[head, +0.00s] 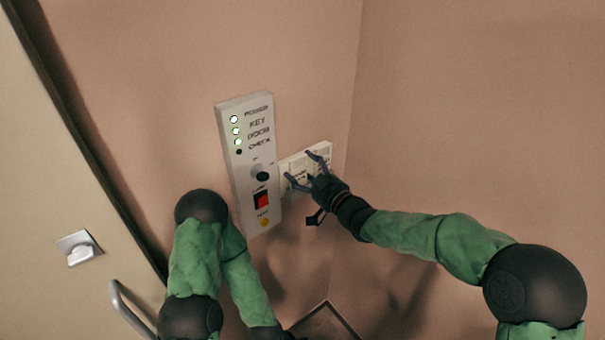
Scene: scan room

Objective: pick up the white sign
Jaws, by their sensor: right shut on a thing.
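The white sign (325,150) is a small pale plate with dark marks, just right of the tall control panel and close to the wall corner. My right gripper (299,168) comes in from the right and is shut on the sign, with a dark finger on either side of its middle. The hand hides part of the sign's lower right. I cannot tell whether the sign touches the wall. My left arm bends down at the lower left, and its gripper is out of view below the picture.
The tall white control panel (235,160) has lit green lamps, a key switch, a red switch and a yellow button. A beige door (45,165) with a latch (79,248) and a handle (130,310) stands at left. A dark-edged object (325,322) is at the bottom. Wall at right is bare.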

